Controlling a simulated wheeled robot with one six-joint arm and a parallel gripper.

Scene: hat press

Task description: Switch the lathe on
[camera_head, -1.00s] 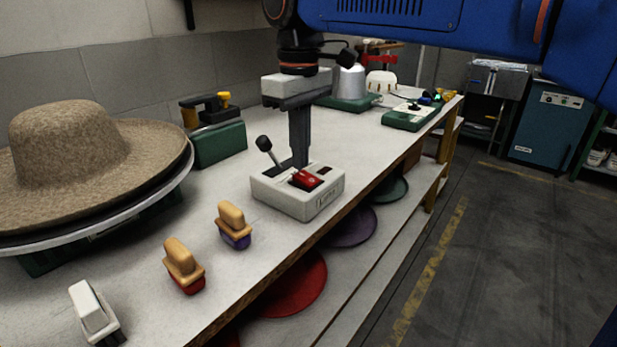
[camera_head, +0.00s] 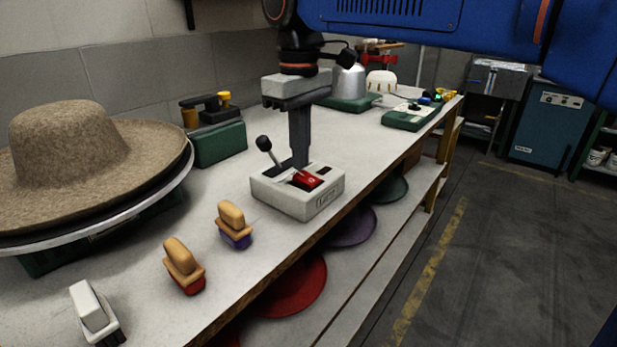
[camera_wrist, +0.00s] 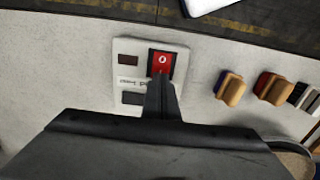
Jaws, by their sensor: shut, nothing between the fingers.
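A white control box (camera_head: 285,199) stands on the bench near its front edge. It carries a red rocker switch (camera_head: 308,181), a dark slot, and a lever with a black knob (camera_head: 263,143) tilted up to the left. My gripper (camera_head: 299,167) is shut and empty, pointing down over the box just behind the red switch. In the wrist view the fingers reach the near edge of the red switch (camera_wrist: 161,63), which bears a white "0" mark. Whether the tips touch it cannot be told. The fingers cover part of the box's label and surface.
A felt hat (camera_head: 70,150) on a round metal stand is at the left. Several brushes, such as the purple one (camera_head: 234,226), lie at the front left. A green block (camera_head: 218,143) stands behind.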

